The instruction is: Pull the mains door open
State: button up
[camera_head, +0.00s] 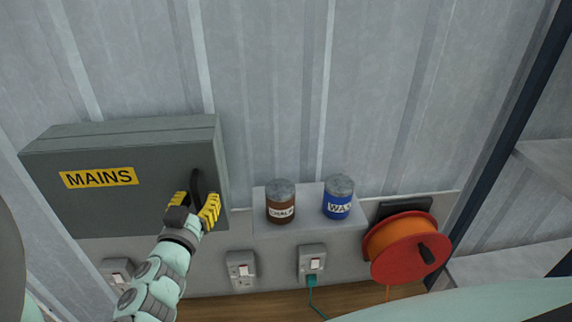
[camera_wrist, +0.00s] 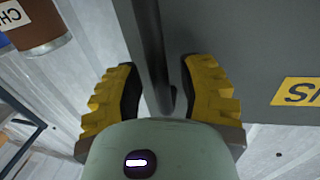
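The mains box (camera_head: 130,155) is a grey cabinet on the wall at the left, with a yellow MAINS label (camera_head: 99,178) on its door. The door looks shut. A dark upright handle (camera_head: 197,181) is near the door's right edge. My gripper (camera_head: 196,204) is at the handle, with a yellow finger on each side of it. In the wrist view the handle (camera_wrist: 156,60) runs between the two open fingers, with a gap visible beside it. The door face (camera_wrist: 245,50) is at the right there. The fingers hide part of the handle in the head view.
A small shelf (camera_head: 262,228) right of the box holds a brown chalk tin (camera_head: 280,200) and a blue tin (camera_head: 338,197). An orange cable reel (camera_head: 398,243) hangs further right. Wall sockets (camera_head: 241,270) are below. Bare corrugated wall is above.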

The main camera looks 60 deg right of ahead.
grip_shut()
dwell(0.3)
